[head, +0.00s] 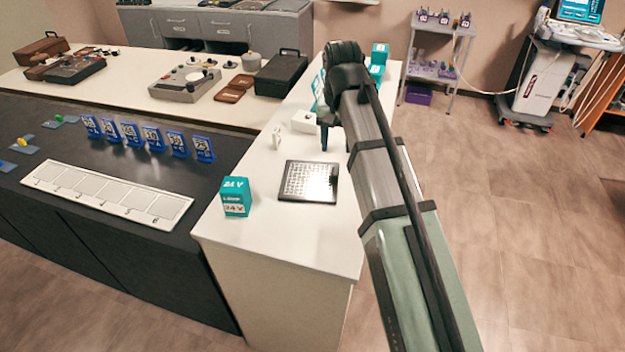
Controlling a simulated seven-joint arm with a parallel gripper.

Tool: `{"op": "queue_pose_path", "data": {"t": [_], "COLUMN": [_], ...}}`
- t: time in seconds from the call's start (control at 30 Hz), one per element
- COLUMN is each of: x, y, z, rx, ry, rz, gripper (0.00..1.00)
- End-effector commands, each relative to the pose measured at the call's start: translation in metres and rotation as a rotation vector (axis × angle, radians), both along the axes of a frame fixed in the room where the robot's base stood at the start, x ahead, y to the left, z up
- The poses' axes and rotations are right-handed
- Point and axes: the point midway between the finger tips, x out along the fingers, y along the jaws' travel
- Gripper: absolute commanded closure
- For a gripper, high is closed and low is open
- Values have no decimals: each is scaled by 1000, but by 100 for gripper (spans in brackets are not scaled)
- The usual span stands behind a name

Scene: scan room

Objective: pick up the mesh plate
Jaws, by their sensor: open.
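The mesh plate (308,181), a flat dark-edged square with a pale grid face, lies on the white counter (265,235) in the head view. My arm reaches in from the lower right, over the counter's right side. My gripper (324,146) points down just behind the plate's far edge, apart from it as far as I can tell. Its jaws are open and I see nothing held between them. The arm hides part of the counter to the right of the plate.
A teal 24 V box (236,197) stands left of the plate. A white block (303,122) and a small white piece (278,137) are behind it. More teal boxes (379,55) stand at the far end. The counter in front of the plate is clear.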

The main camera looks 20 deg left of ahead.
Motion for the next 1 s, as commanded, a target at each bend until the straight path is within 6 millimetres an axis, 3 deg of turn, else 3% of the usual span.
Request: {"op": "queue_pose_path", "data": {"t": [0.2,0.57,1.0], "x": [-1,0,-2], "y": [-1,-1,-2], "z": [-30,-45,-90], "rx": [-1,0,0], "ry": [1,0,0], "rz": [0,0,0], "gripper": [51,51,51]}}
